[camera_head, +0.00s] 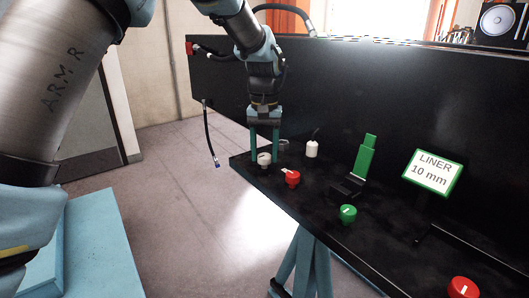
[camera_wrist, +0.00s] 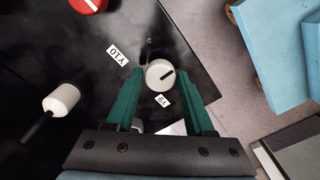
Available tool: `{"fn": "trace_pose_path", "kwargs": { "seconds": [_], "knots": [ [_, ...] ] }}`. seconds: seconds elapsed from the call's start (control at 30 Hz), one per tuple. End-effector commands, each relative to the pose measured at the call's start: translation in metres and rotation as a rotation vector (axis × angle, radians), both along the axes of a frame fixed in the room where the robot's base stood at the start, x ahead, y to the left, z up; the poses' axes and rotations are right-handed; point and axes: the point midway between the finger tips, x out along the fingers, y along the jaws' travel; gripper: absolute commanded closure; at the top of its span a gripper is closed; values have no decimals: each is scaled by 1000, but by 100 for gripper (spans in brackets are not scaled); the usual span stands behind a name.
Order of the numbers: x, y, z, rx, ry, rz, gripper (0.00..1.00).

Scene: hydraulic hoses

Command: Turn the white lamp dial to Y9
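The white lamp dial (camera_wrist: 157,82) is a round knob with a black pointer mark. In the wrist view the mark lies off centre and slants to the upper right, in line with neither label. The Y9 label (camera_wrist: 162,99) sits just below the dial, and the Y10 label (camera_wrist: 118,54) sits to its upper left. My gripper (camera_wrist: 160,76) is open, with its green fingers on the left and right of the dial; contact cannot be told. In the head view the dial (camera_head: 264,159) is at the bench's left end, below my downward-pointing gripper (camera_head: 264,154).
A red dial (camera_head: 292,177) stands close to the right of the white one. A white cylinder (camera_head: 312,149) stands behind. A green dial (camera_head: 348,213), a green upright block (camera_head: 365,158) and a LINER 10 mm sign (camera_head: 433,172) are farther right on the black bench (camera_head: 400,222).

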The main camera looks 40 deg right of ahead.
Motion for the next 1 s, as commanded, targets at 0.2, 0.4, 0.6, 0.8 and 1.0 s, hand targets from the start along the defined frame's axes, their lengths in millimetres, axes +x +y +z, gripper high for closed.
{"fn": "trace_pose_path", "kwargs": {
  "seconds": [0.2,0.4,0.6,0.8,1.0],
  "knots": [
    [0,0,0,1,1,-1,23],
    [0,1,0,2,1,-1,23],
    [0,0,14,-1,1,-1,23],
    [0,0,52,-4,-2,-2,23],
    [0,0,88,-1,-1,-2,23]
  ]
}}
